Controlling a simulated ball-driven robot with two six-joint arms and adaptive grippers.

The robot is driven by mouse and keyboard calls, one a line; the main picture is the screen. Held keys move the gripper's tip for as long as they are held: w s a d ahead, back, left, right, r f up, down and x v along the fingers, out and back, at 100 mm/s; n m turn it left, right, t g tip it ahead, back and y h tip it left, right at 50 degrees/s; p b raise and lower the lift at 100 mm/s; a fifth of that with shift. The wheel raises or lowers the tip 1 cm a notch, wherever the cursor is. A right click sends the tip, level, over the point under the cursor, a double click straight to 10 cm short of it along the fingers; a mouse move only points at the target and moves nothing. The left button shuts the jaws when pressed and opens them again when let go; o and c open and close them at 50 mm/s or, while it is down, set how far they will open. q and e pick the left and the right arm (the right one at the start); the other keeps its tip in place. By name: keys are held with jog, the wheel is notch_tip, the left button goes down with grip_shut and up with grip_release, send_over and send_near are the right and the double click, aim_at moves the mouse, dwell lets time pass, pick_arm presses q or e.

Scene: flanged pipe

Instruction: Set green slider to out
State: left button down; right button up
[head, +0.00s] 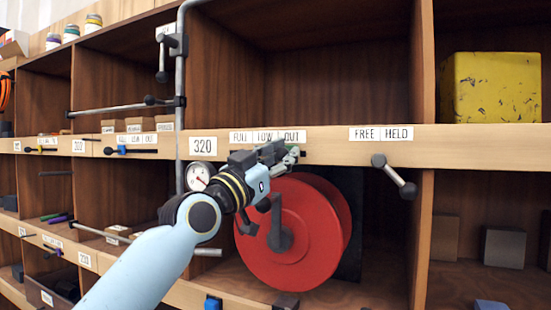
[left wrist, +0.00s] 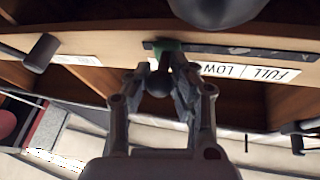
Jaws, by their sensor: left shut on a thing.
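The green slider (left wrist: 168,46) sits on a dark track (left wrist: 240,53) along the wooden shelf edge, near the track's left end in the left wrist view, where the lettering is upside down. In the head view, green (head: 291,157) shows at the fingertips, below OUT on the FULL, LOW, OUT label (head: 267,136). My left gripper (head: 280,154) is shut on the slider's dark round knob (left wrist: 158,82), with one finger on each side in the left wrist view. The fingers hide part of the slider and label. My right gripper is not in view.
A red reel (head: 318,235) with a dark crank is just below my left gripper. A lever (head: 394,177) sticks out under the FREE, HELD label (head: 379,134) to the right. A gauge (head: 199,177) and a vertical pipe (head: 180,80) are to the left.

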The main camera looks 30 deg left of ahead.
pick_arm(q)
jog(key=shift+f, duration=0.15)
jog(key=c, duration=1.5)
grip_release()
jog(key=shift+d, duration=0.15)
jog(key=o, duration=0.4)
jog(key=shift+d, duration=0.25)
jog(key=shift+o, duration=0.2)
jog(key=shift+a, duration=0.1)
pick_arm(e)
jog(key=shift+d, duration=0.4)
pick_arm(q)
jog(key=shift+a, duration=0.1)
jog(key=v, duration=0.7)
jog(key=shift+s, duration=0.2)
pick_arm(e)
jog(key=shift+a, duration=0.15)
